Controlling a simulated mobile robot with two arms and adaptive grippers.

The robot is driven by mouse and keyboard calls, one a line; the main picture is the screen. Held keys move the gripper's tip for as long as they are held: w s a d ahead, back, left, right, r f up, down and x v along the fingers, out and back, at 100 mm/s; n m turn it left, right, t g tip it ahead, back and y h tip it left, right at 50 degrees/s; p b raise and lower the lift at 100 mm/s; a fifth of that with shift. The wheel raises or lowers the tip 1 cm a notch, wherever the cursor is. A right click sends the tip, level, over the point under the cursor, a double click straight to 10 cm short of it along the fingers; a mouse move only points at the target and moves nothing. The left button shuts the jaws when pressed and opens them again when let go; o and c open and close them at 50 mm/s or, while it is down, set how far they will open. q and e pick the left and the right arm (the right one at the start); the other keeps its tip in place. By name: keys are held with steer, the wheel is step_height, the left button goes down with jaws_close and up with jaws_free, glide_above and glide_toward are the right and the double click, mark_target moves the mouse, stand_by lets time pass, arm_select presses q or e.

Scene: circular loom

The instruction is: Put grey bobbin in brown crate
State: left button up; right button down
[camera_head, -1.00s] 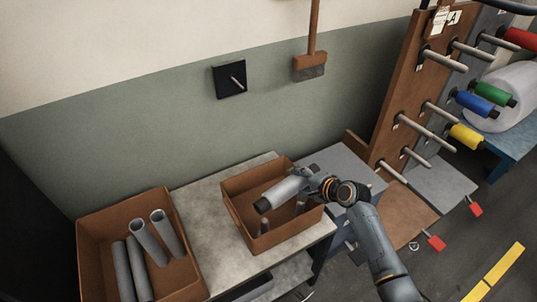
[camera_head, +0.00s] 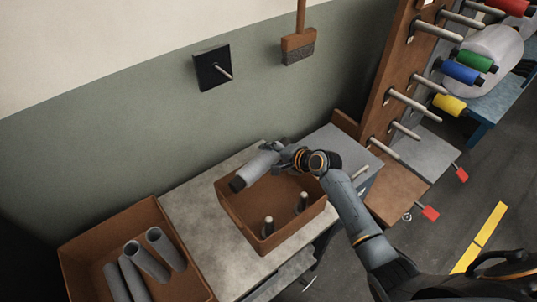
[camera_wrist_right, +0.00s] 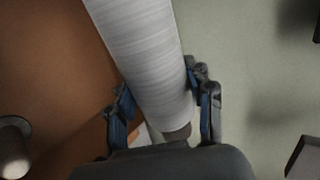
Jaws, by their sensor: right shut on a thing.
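The grey bobbin (camera_head: 256,169), a pale spool with a dark end, is held tilted over the back-left side of the brown crate (camera_head: 290,236). My right gripper (camera_head: 283,153) is shut on one end of it. In the right wrist view the fingers (camera_wrist_right: 165,112) lie on both sides of the bobbin (camera_wrist_right: 150,60), with the brown crate (camera_wrist_right: 50,70) at the left. The bobbin hides part of the crate's back rim. Two short grey pegs (camera_head: 267,226) stand inside the crate. My left gripper is not in view.
The crate stands on a grey table (camera_head: 196,222). A second brown crate (camera_head: 85,252) with several grey tubes (camera_head: 145,260) is at the left. A black wall plate with a pin (camera_head: 212,68) and a brush (camera_head: 298,47) are on the wall. A pegged rack (camera_head: 385,80) stands at right.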

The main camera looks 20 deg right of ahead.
steer(key=f+b, duration=0.2)
steer(key=shift+w+a+f, duration=0.1)
steer(key=shift+w+f, duration=0.1)
steer(key=shift+f, duration=0.15)
step_height(320, 180, down, 8)
steer(key=b, duration=0.5)
steer(key=shift+r+b, duration=0.15)
steer(key=shift+b, duration=0.15)
steer(key=shift+f+b, duration=0.5)
steer(key=shift+f, duration=0.3)
steer(key=shift+s+f+b, duration=0.1)
steer(key=shift+f+b, duration=0.3)
steer(key=shift+f, duration=0.1)
